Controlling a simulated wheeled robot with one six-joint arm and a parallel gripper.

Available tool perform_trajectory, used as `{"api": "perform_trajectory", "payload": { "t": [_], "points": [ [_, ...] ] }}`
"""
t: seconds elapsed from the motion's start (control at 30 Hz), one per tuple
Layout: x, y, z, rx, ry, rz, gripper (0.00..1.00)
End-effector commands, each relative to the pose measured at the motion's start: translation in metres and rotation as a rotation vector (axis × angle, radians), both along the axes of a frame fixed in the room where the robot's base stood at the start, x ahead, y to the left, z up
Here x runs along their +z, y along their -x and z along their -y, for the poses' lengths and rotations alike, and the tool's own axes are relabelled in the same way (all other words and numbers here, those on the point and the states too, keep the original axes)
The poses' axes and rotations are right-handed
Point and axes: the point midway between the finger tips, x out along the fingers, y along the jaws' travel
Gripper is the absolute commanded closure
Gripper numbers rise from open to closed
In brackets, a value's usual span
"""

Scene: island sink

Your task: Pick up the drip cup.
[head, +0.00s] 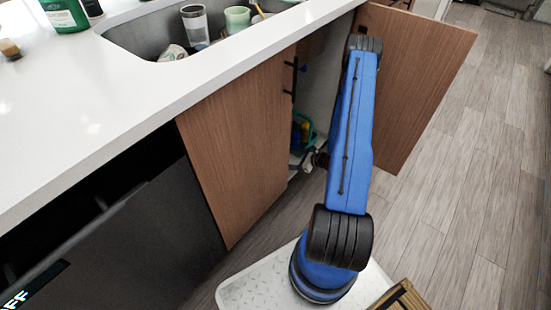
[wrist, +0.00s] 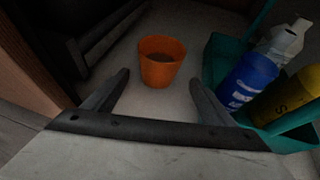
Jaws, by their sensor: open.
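The drip cup looks to be the small orange cup (wrist: 158,72) that stands upright on the cabinet floor in the wrist view. Its inside looks dark. My gripper (wrist: 160,82) is open, with one finger on each side of the picture below the cup. The cup is ahead of the fingertips, roughly in line with the gap, and nothing is between the fingers. In the head view my gripper (head: 304,163) is small at the cabinet opening and partly hidden by my arm. The cup does not show there.
A teal caddy (wrist: 216,68) with a blue bottle (wrist: 248,80), a yellow bottle (wrist: 290,98) and a whitish bottle (wrist: 284,40) stands close on the right. A dark object (wrist: 85,35) is at left. The cabinet's right door (head: 425,80) is open; a wooden panel (head: 235,140) is left of the opening.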

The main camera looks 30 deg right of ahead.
Motion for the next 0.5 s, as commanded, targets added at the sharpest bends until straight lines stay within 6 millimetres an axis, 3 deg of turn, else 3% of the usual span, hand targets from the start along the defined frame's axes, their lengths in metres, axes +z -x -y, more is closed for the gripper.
{"api": "perform_trajectory", "payload": {
  "t": [0.2,0.5],
  "points": [
    [-0.011,-0.019,-0.012,0.000,0.001,-0.001,0.22],
    [-0.016,-0.030,-0.020,0.001,0.000,-0.001,0.22]
  ]
}}
